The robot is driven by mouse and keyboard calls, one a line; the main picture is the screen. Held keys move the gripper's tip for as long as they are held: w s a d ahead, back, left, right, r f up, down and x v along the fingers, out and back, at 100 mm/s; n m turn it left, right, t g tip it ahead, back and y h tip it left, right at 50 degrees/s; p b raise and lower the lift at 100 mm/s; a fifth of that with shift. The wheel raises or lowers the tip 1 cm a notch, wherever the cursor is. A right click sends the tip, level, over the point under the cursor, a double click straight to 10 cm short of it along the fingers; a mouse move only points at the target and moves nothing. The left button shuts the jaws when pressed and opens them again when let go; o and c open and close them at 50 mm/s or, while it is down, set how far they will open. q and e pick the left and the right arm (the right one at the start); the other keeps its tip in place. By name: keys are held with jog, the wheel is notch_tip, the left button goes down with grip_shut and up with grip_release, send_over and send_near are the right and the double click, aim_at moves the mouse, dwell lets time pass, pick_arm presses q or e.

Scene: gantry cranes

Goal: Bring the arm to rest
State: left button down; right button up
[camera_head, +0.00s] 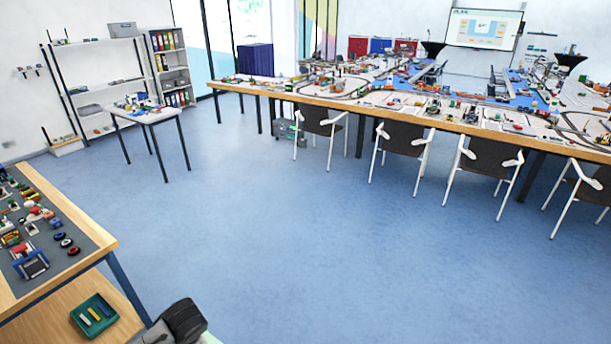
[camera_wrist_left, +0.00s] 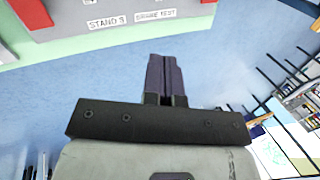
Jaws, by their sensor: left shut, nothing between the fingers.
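My left gripper (camera_wrist_left: 166,78) shows in the left wrist view. Its two dark fingers are pressed together with nothing between them, and open blue floor lies behind them. A dark grey and black part at the bottom edge of the head view, left of centre, looks like part of my arm; no fingertips can be made out there. My right gripper is in neither view.
A wooden workbench (camera_head: 100,235) with model parts is at left, a green tray (camera_head: 112,328) on its lower shelf. A green-edged surface (camera_wrist_left: 100,42) labelled "STAND 3" crosses the wrist view's top. Chairs line the long table (camera_head: 345,102); the middle floor (camera_head: 290,240) is clear.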

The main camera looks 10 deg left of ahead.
pick_arm(q)
jog(key=w+d+r+m+t, duration=0.1)
jog(key=w+d+r+t, duration=0.25)
jog(key=d+r, duration=0.35)
jog(key=s+d+r+t+h, duration=0.2)
jog(key=s+d+r+t, duration=0.3)
jog(key=s+d, duration=0.15)
jog(key=s+d+f+n+g+h, duration=0.1)
jog(key=s+f+n+g, duration=0.1)
jog(key=s+f, duration=0.45)
jog(key=s+d+f+n+g, duration=0.1)
jog(key=s+f+g, duration=0.15)
jog(key=s, duration=0.75)
jog(key=s+d+f+n+g+h, duration=0.1)
jog(key=s+f+n+g, duration=0.1)
jog(key=s+f, duration=0.5)
jog(key=w+p+v, duration=0.1)
jog(key=p+v, duration=0.8)
jog(key=v, duration=0.1)
jog(key=w+r+p+v, duration=0.1)
jog(key=w+p+v, duration=0.1)
jog(key=p+v, duration=0.7)
jog(key=shift+w+d+r+p, duration=0.2)
jog(key=shift+d+r+p, duration=0.15)
jog(key=shift+d+r, duration=0.1)
